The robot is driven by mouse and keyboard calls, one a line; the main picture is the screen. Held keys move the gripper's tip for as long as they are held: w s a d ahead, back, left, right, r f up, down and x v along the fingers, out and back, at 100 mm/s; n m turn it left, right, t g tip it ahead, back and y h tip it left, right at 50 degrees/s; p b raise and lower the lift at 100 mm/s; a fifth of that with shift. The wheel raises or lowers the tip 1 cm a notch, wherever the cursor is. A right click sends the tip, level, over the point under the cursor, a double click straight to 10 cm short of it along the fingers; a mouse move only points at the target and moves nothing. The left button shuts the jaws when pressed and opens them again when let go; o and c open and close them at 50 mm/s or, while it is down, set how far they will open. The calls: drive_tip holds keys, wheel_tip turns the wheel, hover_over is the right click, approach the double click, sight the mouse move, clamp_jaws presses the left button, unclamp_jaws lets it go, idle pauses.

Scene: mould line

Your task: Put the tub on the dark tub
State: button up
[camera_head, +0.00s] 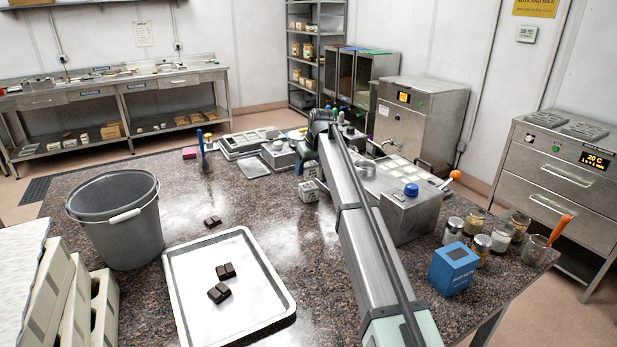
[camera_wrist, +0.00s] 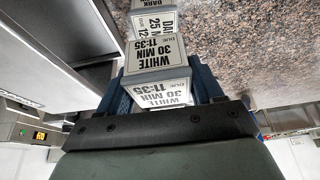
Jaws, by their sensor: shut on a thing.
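My gripper (camera_wrist: 160,84) is shut on a small grey tub (camera_wrist: 155,56) with white labels reading "WHITE 30 MIN", between its blue fingers. The dark tub (camera_wrist: 153,20), labelled "DARK 25 MIN", shows just past the held tub at the top of the wrist view, partly cut off and partly hidden. In the head view a small tub with a white label (camera_head: 309,191), which seems to be the dark tub, stands on the counter below my gripper (camera_head: 311,170). My arm hides much of the gripper there. I cannot tell whether the two tubs touch.
The speckled counter (camera_head: 330,260) holds a grey bucket (camera_head: 118,225), a tray (camera_head: 182,299) with chocolate pieces, and white moulds at left. A steel unit with a blue knob (camera_head: 411,190), jars and a blue box (camera_head: 453,268) stand right of my arm. Metal equipment lies behind my gripper.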

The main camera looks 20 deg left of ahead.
sight(308, 176)
drive_tip(key=shift+f, duration=1.8)
drive_tip(key=shift+f, duration=0.15)
drive_tip(key=o, duration=1.1)
drive_tip(key=v, duration=1.2)
